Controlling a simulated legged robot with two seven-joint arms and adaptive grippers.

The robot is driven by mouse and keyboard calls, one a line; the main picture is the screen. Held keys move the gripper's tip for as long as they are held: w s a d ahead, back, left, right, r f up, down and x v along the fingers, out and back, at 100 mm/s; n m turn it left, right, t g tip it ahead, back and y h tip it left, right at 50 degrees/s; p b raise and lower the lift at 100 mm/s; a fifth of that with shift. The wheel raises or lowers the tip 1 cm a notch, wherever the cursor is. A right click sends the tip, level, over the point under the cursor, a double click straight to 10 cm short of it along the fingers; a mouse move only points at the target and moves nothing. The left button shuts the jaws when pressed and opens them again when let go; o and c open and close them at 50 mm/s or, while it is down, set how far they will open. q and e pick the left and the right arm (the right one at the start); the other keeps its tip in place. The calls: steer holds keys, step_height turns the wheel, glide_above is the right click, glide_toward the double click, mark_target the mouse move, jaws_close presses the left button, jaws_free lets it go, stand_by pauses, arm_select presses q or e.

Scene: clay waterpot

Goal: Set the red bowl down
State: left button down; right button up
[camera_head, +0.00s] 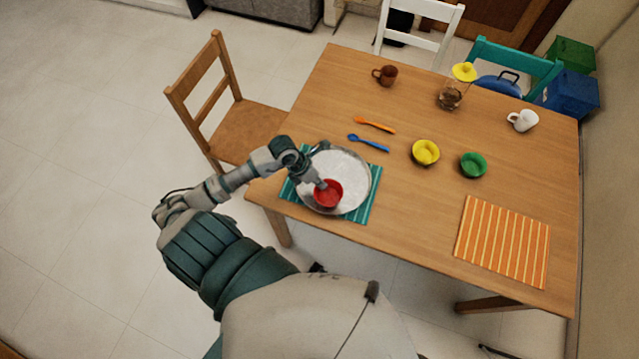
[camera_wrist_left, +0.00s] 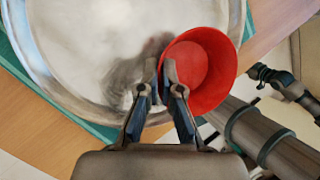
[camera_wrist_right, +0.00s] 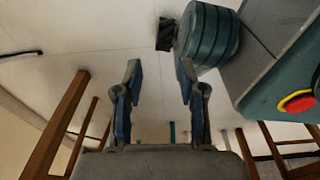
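The red bowl (camera_head: 329,195) is upright over the near part of a round silver tray (camera_head: 350,165). In the left wrist view the bowl (camera_wrist_left: 205,70) is at the tray's edge, and a dark shadow lies on the tray (camera_wrist_left: 80,45) beside it. I cannot tell if the bowl touches the tray. My left gripper (camera_head: 320,184) is at the bowl's rim; its fingers (camera_wrist_left: 170,80) are close together with the rim pinched between them. My right gripper (camera_wrist_right: 158,75) is open and empty, away from the table, and out of the head view.
The tray rests on a teal striped placemat (camera_head: 364,208). A blue spoon (camera_head: 370,143), an orange spoon (camera_head: 375,125), a yellow bowl (camera_head: 425,152) and a green bowl (camera_head: 473,165) lie beyond. An orange striped mat (camera_head: 503,240) is at right. The table middle is clear.

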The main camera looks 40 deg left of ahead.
arm_select(q)
steer(key=shift+f, duration=0.7)
steer(key=shift+a+f, duration=0.1)
steer(key=c, duration=1.3)
jaws_free()
steer(key=shift+a, duration=0.1)
arm_select(e)
steer(key=shift+w+a+r, duration=0.15)
steer(key=shift+w+a, duration=0.25)
steer(key=shift+a, duration=0.05)
